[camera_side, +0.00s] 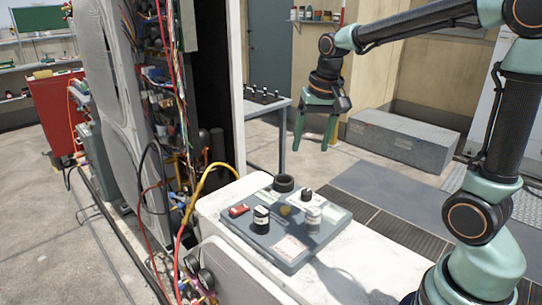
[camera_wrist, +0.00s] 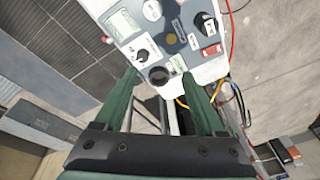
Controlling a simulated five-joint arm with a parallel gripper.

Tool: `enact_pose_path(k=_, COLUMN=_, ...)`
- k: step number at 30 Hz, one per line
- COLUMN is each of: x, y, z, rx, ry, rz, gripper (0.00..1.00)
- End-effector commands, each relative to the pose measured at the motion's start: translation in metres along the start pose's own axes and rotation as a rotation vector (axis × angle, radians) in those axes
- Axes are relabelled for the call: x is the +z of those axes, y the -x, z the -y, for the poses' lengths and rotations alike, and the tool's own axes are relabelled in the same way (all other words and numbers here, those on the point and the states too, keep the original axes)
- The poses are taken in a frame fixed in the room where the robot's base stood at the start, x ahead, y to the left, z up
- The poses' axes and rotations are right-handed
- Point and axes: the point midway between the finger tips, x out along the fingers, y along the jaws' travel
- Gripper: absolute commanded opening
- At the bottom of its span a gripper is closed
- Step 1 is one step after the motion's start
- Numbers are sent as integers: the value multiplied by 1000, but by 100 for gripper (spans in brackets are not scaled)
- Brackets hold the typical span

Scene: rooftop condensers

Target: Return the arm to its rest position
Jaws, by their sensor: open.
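My gripper (camera_side: 312,142) hangs in the air with its two green fingers pointing down, spread apart, and nothing between them. In the side view it appears above and behind a grey tray (camera_side: 238,229). In the wrist view my gripper (camera_wrist: 160,82) shows as two separated green fingers, and the tray lies beyond their tips. The arm reaches up and over from the right in the side view. No fingertip visibly touches anything.
An open wired cabinet (camera_side: 122,110) stands left. A grey box (camera_side: 402,139) sits on the floor behind.

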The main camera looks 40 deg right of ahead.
Motion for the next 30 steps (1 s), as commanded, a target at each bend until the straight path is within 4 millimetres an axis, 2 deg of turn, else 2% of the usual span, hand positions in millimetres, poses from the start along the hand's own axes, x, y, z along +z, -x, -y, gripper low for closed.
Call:
enact_pose_path(k=1, x=12, y=10, z=2, rx=-17, ry=59, rz=-28, gripper=72)
enact_pose_path(k=6, x=50, y=28, z=6, rx=-61, ry=254, rz=-108, gripper=72)
enact_pose_path(k=12, x=88, y=36, z=4, rx=-102, ry=463, rz=-202, gripper=72)
enact_pose_path(k=15, x=102, y=36, z=3, rx=-114, ry=536, rz=-236, gripper=72)
enact_pose_path(k=21, x=113, y=34, z=2, rx=-124, ry=605, rz=-268, gripper=72)
enact_pose_path(k=30, x=114, y=34, z=2, rx=-123, ry=608, rz=-268, gripper=72)
